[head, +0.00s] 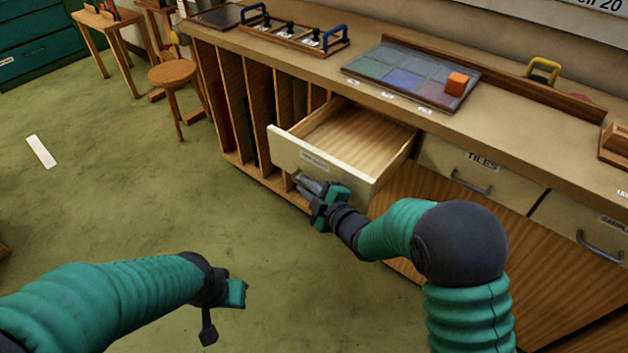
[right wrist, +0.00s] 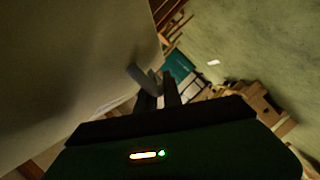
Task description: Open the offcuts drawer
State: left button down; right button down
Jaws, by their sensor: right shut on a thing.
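The offcuts drawer (head: 320,165) stands well out from the bench front in the head view, its wooden inside bare where I can see it. Its pale front carries a small label too blurred to read surely. My right gripper (head: 312,188) is at the lower part of this front, shut on the drawer handle, which it mostly hides. In the right wrist view the pale drawer front (right wrist: 70,70) fills the left side, with the grey handle (right wrist: 143,78) at the fingers. My left gripper (head: 222,305) hangs over the floor at lower left, apart from everything; its jaw state is unclear.
The tiles drawer (head: 480,180) and another drawer (head: 585,230) to its right are shut. Upright slots (head: 245,110) lie left of the open drawer. A glass panel (head: 400,75) with an orange block (head: 456,84) lies on the bench. A stool (head: 173,75) stands farther back; the green floor is mostly clear.

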jog(key=shift+s+f, duration=0.15)
jog(key=shift+s, duration=0.05)
jog(key=c, duration=1.8)
grip_release()
jog(key=shift+w, duration=0.1)
jog(key=shift+o, duration=0.2)
jog(key=shift+d, duration=0.1)
jog(key=p+v, duration=0.3)
jog(key=v, duration=1.3)
jog(key=shift+s+p, duration=0.3)
jog(key=shift+p, duration=0.05)
jog(key=shift+d, duration=0.15)
